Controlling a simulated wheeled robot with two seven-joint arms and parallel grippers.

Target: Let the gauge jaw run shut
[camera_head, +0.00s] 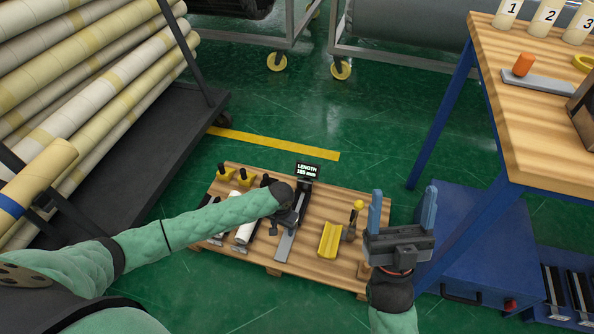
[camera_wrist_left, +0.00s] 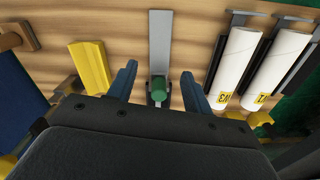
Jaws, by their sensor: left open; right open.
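The length gauge has a grey rail (camera_head: 284,246) on the wooden pallet board and a dark display (camera_head: 308,170) that reads LENGTH and about 185 mm, the digits small. In the left wrist view the rail (camera_wrist_left: 160,42) runs away from a jaw with a green knob (camera_wrist_left: 159,90). My left gripper (camera_wrist_left: 158,88) is open, one blue finger on each side of the knob, with gaps showing. In the head view my left gripper (camera_head: 285,218) is over the rail and its hand hides the jaw. My right gripper (camera_head: 402,212) is open and empty, pointing up at the right.
A yellow V-shaped cradle (camera_head: 330,240) lies right of the rail. White rolls (camera_head: 244,231) in holders lie left of it; two also show in the left wrist view (camera_wrist_left: 238,65). A wooden table (camera_head: 530,110) stands right, a rack of long rolls (camera_head: 80,95) left.

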